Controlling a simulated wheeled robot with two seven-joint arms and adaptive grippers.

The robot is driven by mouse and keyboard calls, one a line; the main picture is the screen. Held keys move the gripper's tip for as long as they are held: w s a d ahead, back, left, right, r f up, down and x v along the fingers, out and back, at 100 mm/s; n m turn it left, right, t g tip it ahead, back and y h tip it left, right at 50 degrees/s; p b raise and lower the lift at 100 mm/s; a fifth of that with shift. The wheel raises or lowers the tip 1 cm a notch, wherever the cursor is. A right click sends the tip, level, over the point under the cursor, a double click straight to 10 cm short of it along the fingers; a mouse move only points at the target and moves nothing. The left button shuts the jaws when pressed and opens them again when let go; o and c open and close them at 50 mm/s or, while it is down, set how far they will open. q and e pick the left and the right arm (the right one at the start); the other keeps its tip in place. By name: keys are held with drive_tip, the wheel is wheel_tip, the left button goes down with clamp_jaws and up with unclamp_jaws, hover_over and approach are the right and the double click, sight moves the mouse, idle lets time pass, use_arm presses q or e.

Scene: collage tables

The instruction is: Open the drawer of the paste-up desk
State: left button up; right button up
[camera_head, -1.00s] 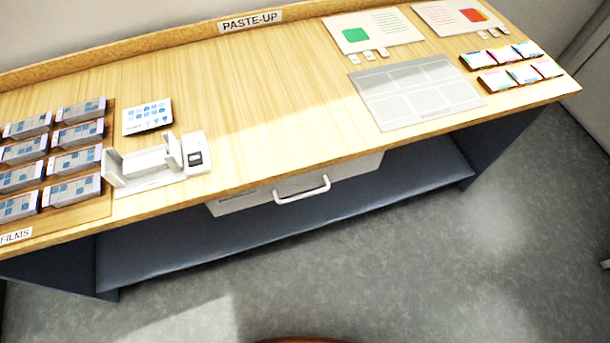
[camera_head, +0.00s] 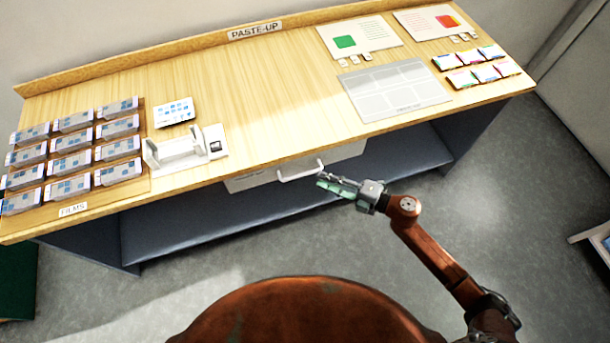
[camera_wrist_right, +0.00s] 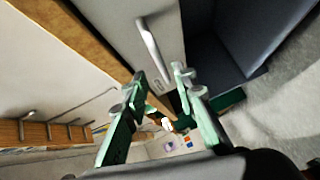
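The paste-up desk (camera_head: 270,95) is a wooden-topped desk with a dark body and a PASTE-UP label at its back edge. Its pale drawer (camera_head: 250,181) sits under the front edge and looks shut. The white bar handle (camera_head: 300,173) is on the drawer front. My right gripper (camera_head: 325,183) is just in front of the handle's right end; contact cannot be told in the head view. In the right wrist view the green fingers (camera_wrist_right: 158,85) are apart with nothing between them, and the handle (camera_wrist_right: 153,48) is just beyond the fingertips. My left gripper is not in view.
On the desk, film boxes (camera_head: 74,145) stand at left beside a white device (camera_head: 185,148). A grey layout sheet (camera_head: 395,90), cards and small packs (camera_head: 475,65) lie at right. An open shelf (camera_head: 210,210) is under the drawer. A white-edged table (camera_head: 590,233) stands at far right.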

sight(304, 174)
drive_tip(key=b+x, duration=0.1)
drive_tip(key=x, duration=0.7)
drive_tip(key=shift+s+b, duration=0.25)
drive_tip(key=shift+b, duration=0.1)
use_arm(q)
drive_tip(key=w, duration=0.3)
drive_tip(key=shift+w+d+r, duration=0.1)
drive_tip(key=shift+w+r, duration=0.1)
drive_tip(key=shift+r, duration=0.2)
use_arm(e)
drive_tip(key=shift+c, duration=0.4)
clamp_jaws()
